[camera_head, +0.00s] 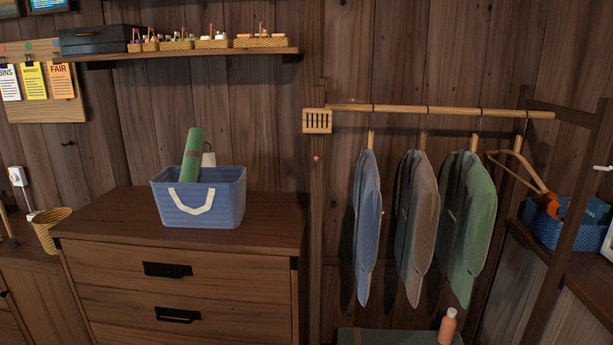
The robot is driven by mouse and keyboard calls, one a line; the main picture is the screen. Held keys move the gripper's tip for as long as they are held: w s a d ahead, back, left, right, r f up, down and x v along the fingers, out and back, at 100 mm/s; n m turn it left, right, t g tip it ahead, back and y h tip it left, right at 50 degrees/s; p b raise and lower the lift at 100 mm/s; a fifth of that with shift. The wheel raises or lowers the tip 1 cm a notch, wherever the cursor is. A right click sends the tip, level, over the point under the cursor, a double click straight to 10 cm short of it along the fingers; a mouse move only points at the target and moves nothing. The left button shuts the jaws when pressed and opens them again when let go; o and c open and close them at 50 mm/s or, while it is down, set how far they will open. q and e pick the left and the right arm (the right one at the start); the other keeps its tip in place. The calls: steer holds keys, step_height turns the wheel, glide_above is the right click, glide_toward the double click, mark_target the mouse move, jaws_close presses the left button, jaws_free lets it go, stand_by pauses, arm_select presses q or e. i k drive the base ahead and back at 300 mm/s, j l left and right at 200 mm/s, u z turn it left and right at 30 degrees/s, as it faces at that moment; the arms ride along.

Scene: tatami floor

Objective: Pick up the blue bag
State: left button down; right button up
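A blue bag (222,207), shaped like an open-topped tub with a white rope handle on its front, stands upright on the brown dresser (120,217). A rolled green mat (192,155) with a brown band sticks up out of it. A small pale item (209,158) also shows above its back rim. The rest of the bag's inside is hidden by its front wall. Neither of my grippers is in view, and nothing touches the bag from outside except the dresser top.
A wall shelf (180,54) with a dark box and small baskets hangs above. A rail (430,109) with blue, grey and green garments stands right. A second blue basket (546,229) sits far right; a wicker basket (47,232) is left. The dresser top beside the bag is clear.

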mark_target(217, 201)
steer(key=i+j+z, duration=0.15)
steer(key=j, duration=0.35)
steer(key=i+j+z, duration=0.15)
steer(key=j, duration=0.3)
steer(key=j+z, duration=0.15)
steer(key=j, duration=0.35)
steer(key=i+j+z, duration=0.15)
steer(key=j, duration=0.4)
